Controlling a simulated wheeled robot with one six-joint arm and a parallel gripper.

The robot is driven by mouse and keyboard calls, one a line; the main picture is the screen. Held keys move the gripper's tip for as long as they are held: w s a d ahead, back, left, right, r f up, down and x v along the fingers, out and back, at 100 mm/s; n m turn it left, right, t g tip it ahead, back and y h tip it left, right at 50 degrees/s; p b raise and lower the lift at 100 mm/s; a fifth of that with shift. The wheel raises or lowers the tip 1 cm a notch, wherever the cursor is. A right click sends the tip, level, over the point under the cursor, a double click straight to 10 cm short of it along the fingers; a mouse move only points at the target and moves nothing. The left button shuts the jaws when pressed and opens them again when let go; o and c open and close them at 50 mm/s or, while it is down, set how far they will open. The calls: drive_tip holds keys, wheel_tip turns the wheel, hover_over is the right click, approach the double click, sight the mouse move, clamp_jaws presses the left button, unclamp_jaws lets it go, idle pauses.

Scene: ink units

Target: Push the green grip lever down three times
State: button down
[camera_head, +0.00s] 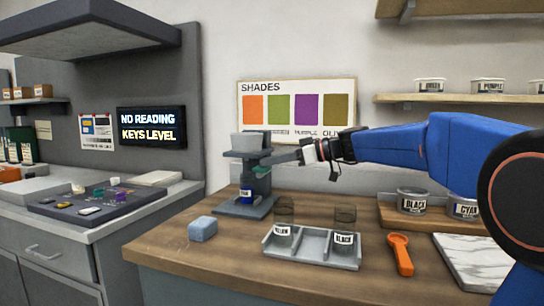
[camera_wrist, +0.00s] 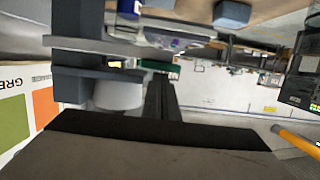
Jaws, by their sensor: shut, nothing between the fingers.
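A grey press (camera_head: 247,150) stands on the wooden counter, with a small jar labelled CYAN (camera_head: 246,193) under its head. The green grip lever (camera_head: 262,171) shows as a small green piece at the press's right side, partly hidden by my gripper. In the wrist view, a green bar (camera_wrist: 160,67) lies just beyond my fingers. My gripper (camera_head: 280,158) reaches in from the right and is shut and empty, its tips close to the lever. I cannot tell whether they touch it. The dark fingers also show in the wrist view (camera_wrist: 160,100).
A blue block (camera_head: 203,229) lies in front of the press. A grey tray (camera_head: 312,247) with jars and an orange scoop (camera_head: 400,254) lie to the right. A lit sign (camera_head: 151,127) reads NO READING, KEYS LEVEL. A SHADES chart (camera_head: 296,85) hangs behind.

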drive_tip(key=shift+f, duration=0.15)
drive_tip(key=shift+d+f+n+t, duration=0.1)
drive_tip(key=shift+f+n+t, duration=0.3)
drive_tip(key=shift+f, duration=1.95)
drive_tip(key=shift+f+n+t, duration=0.1)
drive_tip(key=shift+f+n, duration=0.6)
drive_tip(key=shift+f, duration=1.75)
drive_tip(key=s+d+r, duration=0.6)
drive_tip(key=d, duration=0.1)
drive_tip(key=shift+s+d+r, duration=0.25)
drive_tip(key=shift+d+r, duration=0.1)
drive_tip(key=shift+r, duration=0.05)
